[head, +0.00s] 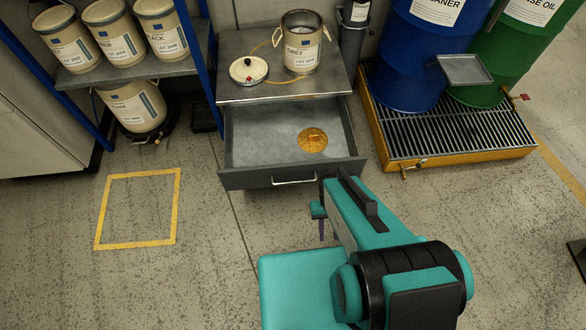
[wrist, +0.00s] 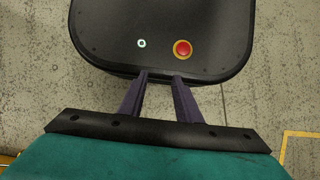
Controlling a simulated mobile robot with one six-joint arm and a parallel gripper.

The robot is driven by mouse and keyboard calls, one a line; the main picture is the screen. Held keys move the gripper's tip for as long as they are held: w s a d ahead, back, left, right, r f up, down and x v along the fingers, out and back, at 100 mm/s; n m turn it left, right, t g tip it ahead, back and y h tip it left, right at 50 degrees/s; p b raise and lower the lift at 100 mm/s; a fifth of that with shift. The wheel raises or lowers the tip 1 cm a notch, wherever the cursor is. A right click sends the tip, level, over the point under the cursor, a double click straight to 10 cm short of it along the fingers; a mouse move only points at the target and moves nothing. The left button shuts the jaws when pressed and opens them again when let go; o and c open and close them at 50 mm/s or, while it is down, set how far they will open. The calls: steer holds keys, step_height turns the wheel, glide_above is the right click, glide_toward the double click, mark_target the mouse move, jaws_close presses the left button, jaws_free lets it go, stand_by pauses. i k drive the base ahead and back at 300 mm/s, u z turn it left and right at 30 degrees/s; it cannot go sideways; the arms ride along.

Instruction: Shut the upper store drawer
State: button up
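The upper store drawer (head: 240,178) is pulled well out of the grey cabinet (head: 235,88) in the head view. Its front carries a pale bar handle (head: 293,182). A round golden-orange disc (head: 312,140) lies inside on the drawer floor. My gripper (head: 322,238) points down in front of the drawer, a little right of the handle and apart from it; my arm partly hides it. In the wrist view my gripper (wrist: 161,75) shows two dark fingers with a gap and nothing between them. The drawer does not show in the wrist view.
A shelf of pails (head: 115,45) is left; blue (head: 415,60) and green drums stand on a grated pallet (head: 450,135) right. Floor inside the yellow square (head: 138,210) is clear.

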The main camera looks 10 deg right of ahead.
mark_target(261, 148)
steer(key=u, duration=0.25)
steer(key=k, duration=0.8)
steer(key=u, duration=0.5)
steer(key=k, duration=0.55)
steer(key=u, duration=0.75)
steer(key=i, duration=1)
steer(key=z, duration=0.15)
